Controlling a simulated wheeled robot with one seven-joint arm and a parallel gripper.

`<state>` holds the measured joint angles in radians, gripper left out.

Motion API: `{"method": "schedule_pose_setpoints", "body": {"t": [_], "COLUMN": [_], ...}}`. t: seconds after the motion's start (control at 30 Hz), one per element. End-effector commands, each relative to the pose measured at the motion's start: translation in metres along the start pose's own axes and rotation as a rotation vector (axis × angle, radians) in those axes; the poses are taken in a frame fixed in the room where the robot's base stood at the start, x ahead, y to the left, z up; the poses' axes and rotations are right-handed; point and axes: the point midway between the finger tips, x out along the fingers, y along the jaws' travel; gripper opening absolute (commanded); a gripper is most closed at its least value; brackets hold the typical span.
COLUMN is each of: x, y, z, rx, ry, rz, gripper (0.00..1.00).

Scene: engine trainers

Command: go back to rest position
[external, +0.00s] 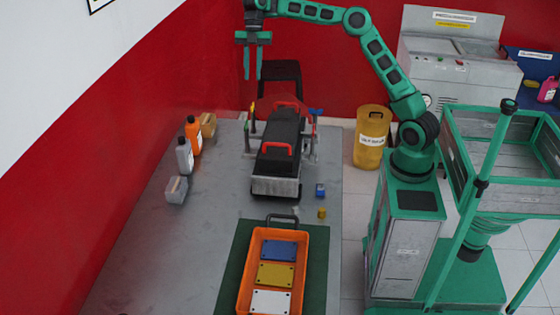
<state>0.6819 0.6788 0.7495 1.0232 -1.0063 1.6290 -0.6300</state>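My gripper (252,77) hangs at the top of the external view, left of centre, at the end of my raised green arm. Its two fingers point straight down with a gap between them, and nothing shows between them. It appears above and behind the engine trainer (279,150), a dark block with red handles and a grey metal front on the grey table (145,250). The gripper seems clear of everything.
An orange tray (244,282) with blue, yellow and white plates lies on a green mat (229,270). Orange (193,136) and grey (184,156) bottles stand at the left by the red wall. A yellow bin (371,140) stands right of the table. The table's front left is clear.

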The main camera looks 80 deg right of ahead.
Motion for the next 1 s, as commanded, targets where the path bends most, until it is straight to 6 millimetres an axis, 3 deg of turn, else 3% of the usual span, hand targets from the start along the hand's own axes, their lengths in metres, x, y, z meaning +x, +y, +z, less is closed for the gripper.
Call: {"method": "schedule_pose_setpoints", "body": {"t": [0.27, 0.43, 0.6, 0.73, 1.0], "x": [0.002, 0.015, 0.034, 0.046, 0.058], "y": [-0.003, -0.024, -0.063, -0.096, -0.178], "z": [-0.004, -0.024, -0.038, -0.037, -0.009], "rx": [0.015, 0.142, 0.386, 0.592, 1.032], "ry": [-0.007, -0.056, -0.137, -0.193, -0.275], "rz": [-0.006, -0.044, -0.066, -0.05, 0.053], "gripper": [0.23, 0.23, 0.23, 0.23, 0.23]}}
